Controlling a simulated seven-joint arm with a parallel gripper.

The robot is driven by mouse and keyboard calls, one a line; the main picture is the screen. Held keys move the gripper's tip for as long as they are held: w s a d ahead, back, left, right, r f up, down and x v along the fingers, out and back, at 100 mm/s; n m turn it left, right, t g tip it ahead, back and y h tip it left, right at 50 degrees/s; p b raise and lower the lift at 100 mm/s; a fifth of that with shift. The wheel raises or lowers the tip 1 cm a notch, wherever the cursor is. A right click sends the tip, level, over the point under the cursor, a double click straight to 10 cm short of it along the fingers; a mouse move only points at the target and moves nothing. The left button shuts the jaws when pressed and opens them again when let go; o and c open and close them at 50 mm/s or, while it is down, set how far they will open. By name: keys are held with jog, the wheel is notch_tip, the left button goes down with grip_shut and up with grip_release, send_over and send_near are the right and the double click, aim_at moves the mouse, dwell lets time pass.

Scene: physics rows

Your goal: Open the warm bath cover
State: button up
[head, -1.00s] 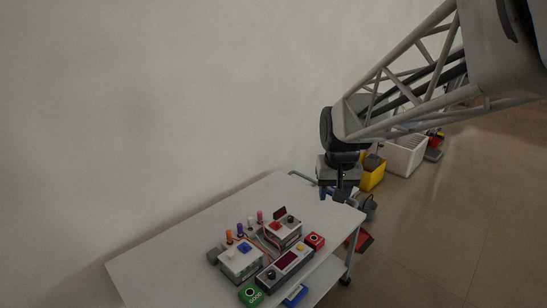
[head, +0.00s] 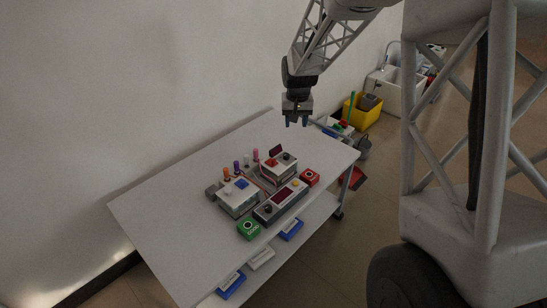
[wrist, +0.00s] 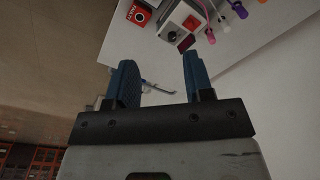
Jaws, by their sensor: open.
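A white box with a red patch and a dark knob on top (head: 279,168) stands on the table. It looks like the warm bath, but its label is too small to read. A dark red panel (head: 275,150) stands upright at its back edge. The box also shows at the top of the wrist view (wrist: 176,20). A similar box with a blue patch (head: 238,197) stands left of it. My gripper (head: 296,122) is open and empty, pointing down above the table's far end, beyond the red-topped box and apart from it. Its blue fingers also show in the wrist view (wrist: 158,72).
A grey console with a dark display (head: 281,203) lies in front of the boxes, between a green block (head: 248,229) and a red block (head: 310,177). Several coloured-topped vials (head: 238,168) stand behind. The table's (head: 165,215) left part is clear. A wall rises behind.

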jog(key=w+a+f, duration=0.3)
jog(key=w+f, duration=0.5)
jog(key=f, duration=0.1)
send_over(274, 160)
jog(key=shift+g, duration=0.4)
notch_tip(274, 160, down, 13)
jog(key=shift+w+a+f, duration=0.1)
jog(key=shift+w, duration=0.05)
jog(key=shift+f, duration=0.15)
jog(key=shift+f, duration=3.75)
grip_shut()
